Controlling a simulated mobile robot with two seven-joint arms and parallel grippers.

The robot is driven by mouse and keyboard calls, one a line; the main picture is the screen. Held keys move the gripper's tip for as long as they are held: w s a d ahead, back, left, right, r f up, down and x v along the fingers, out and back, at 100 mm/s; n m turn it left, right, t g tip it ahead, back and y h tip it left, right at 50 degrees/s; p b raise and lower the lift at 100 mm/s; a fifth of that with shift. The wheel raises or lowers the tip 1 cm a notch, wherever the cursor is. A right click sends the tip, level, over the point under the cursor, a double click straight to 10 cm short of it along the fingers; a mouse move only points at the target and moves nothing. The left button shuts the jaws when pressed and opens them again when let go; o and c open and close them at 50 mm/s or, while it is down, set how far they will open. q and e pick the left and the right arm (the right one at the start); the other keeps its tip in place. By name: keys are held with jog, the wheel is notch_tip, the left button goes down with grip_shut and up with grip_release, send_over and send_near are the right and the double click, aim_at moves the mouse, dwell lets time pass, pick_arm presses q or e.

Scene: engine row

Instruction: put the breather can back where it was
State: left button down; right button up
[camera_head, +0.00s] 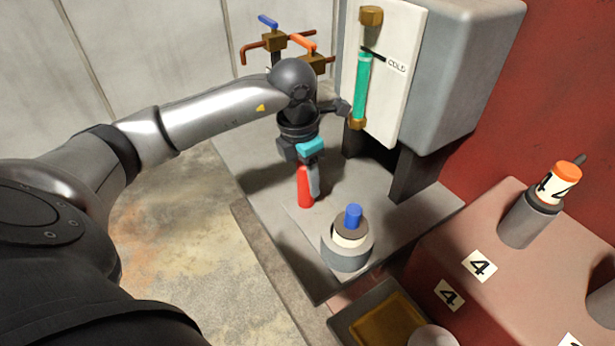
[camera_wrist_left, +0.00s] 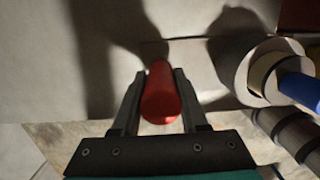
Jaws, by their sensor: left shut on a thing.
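My left gripper (camera_head: 310,180) is shut on a red cylinder (camera_head: 304,188), held roughly upright low over the grey plinth (camera_head: 240,165). I cannot tell whether its lower end touches the plinth. In the left wrist view the red cylinder (camera_wrist_left: 161,95) sits between both fingers (camera_wrist_left: 160,85). No label marks which thing is the breather can. A white part with an orange cap and a 4 (camera_head: 560,184) stands in a grey sleeve on the red block. My right gripper is not in view.
A grey round holder (camera_head: 346,256) with a blue-topped part (camera_head: 353,215) stands close in front. Behind are brass valves with blue and orange levers (camera_head: 285,45) and a white panel with a green sight tube (camera_head: 362,88). A yellow-bottomed tray (camera_head: 385,320) is at the front.

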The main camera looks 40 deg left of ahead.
pick_arm(q)
jog(key=c, duration=0.9)
grip_release()
jog(key=shift+f, duration=0.15)
jog(key=o, duration=0.5)
jog(key=shift+c, duration=0.2)
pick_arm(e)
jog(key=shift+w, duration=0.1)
pick_arm(q)
jog(key=shift+r, duration=0.25)
jog(key=r, duration=0.2)
jog(key=r+p, duration=0.1)
jog(key=r, duration=0.3)
jog(key=shift+s+a+r+p, duration=0.2)
jog(key=shift+s+p, duration=0.1)
jog(key=shift+p, duration=0.05)
jog(key=r, duration=0.4)
jog(key=shift+s+a+r+p, duration=0.15)
jog(key=shift+s+p, duration=0.1)
jog(key=shift+p, duration=0.15)
jog(key=shift+r, duration=0.35)
jog(key=shift+s+r, duration=0.15)
jog(key=shift+r, duration=0.1)
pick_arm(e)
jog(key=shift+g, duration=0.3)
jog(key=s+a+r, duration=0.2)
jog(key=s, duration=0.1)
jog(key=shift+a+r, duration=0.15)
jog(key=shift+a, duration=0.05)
